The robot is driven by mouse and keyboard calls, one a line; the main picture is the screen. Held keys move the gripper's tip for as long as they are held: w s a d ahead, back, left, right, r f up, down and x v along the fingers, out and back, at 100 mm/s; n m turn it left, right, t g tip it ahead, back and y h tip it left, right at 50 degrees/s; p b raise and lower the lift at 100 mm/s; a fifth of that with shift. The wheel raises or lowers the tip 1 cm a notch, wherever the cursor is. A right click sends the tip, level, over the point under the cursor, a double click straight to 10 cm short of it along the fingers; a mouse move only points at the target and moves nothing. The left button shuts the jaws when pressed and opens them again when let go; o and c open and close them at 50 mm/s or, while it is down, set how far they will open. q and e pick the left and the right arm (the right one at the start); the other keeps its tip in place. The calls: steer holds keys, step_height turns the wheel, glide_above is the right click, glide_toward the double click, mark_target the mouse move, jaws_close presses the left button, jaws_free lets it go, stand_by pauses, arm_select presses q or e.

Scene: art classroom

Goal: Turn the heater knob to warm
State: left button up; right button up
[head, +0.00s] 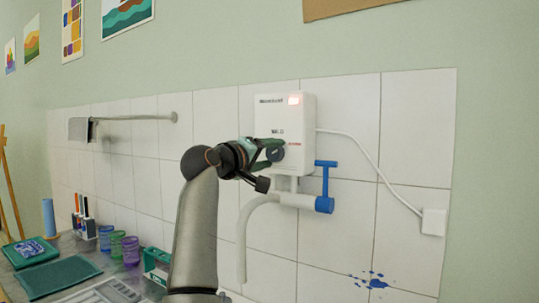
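The white heater box (298,110) is mounted on the tiled wall, with a glowing red-pink light at its top right. Its knob (276,154) shows as a dark round shape low on the front, partly covered by my gripper. My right gripper (268,153) is at the knob, its fingertips overlapping it in the head view. I cannot tell whether the fingers are closed on it or only beside it. The knob's pointer and setting cannot be read. My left gripper is not in view.
A blue-handled valve (325,188) and a pale spout pipe (243,238) are below the heater. A white cord runs right to a wall outlet (434,222). A towel rail (140,117) is at left. Cups (131,250) and trays (55,277) stand on the counter.

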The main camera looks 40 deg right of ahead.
steer(key=shift+o, duration=1.1)
steer(key=shift+a, duration=0.1)
steer(key=b+v, duration=0.2)
steer(key=v, duration=1)
steer(key=shift+s+a, duration=0.1)
steer(key=shift+a, duration=0.1)
